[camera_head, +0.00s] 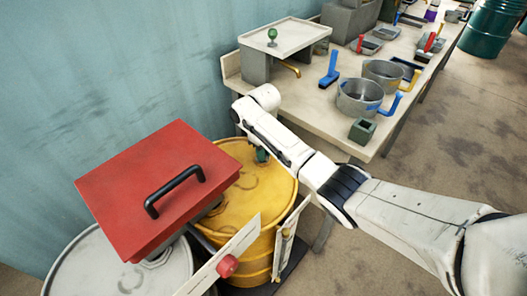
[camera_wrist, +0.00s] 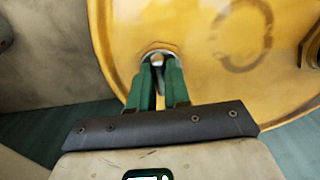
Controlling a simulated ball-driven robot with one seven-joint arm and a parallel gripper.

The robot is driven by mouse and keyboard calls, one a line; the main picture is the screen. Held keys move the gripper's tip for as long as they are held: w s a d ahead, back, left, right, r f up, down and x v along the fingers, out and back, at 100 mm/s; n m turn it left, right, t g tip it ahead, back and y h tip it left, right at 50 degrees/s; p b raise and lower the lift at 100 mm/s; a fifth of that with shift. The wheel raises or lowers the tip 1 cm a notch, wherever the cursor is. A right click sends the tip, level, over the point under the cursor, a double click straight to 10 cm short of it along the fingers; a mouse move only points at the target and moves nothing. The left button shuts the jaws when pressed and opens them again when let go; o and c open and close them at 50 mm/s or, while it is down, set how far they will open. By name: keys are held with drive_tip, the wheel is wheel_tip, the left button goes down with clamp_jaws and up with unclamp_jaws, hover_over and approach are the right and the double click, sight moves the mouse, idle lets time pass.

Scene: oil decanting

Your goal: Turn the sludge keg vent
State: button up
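The yellow drum (camera_head: 238,205), which I take for the sludge keg, stands below my arm in the head view. Its yellow top (camera_wrist: 225,80) fills much of the wrist view. A small grey metal vent (camera_wrist: 157,57) sits in a round fitting near the rim. My gripper (camera_wrist: 159,68) has its two green fingers pointing at the fitting, one on each side of the vent, with the tips close together on it. In the head view my gripper (camera_head: 261,155) is at the drum's top, partly hidden by my arm. The vent itself is hidden there.
A red box with a black handle (camera_head: 155,180) is left of the yellow drum, above a grey drum (camera_head: 110,270). A lever with a red knob (camera_head: 227,265) is in front. A bench (camera_head: 325,115) with pots (camera_head: 360,97) and tools stands behind my arm.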

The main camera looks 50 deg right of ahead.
clamp_jaws()
drive_tip(key=m+p, duration=0.2)
drive_tip(key=shift+a+r+m, duration=0.15)
drive_tip(key=shift+m, duration=0.25)
drive_tip(key=m+p, duration=0.2)
drive_tip(key=m, duration=0.3)
drive_tip(key=shift+w+a+m, duration=0.1)
drive_tip(key=shift+m, duration=0.2)
drive_tip(key=m, duration=0.4)
drive_tip(key=shift+w, duration=0.1)
drive_tip(key=m, duration=0.5)
drive_tip(key=shift+w, duration=0.15)
drive_tip(key=shift+m, duration=0.4)
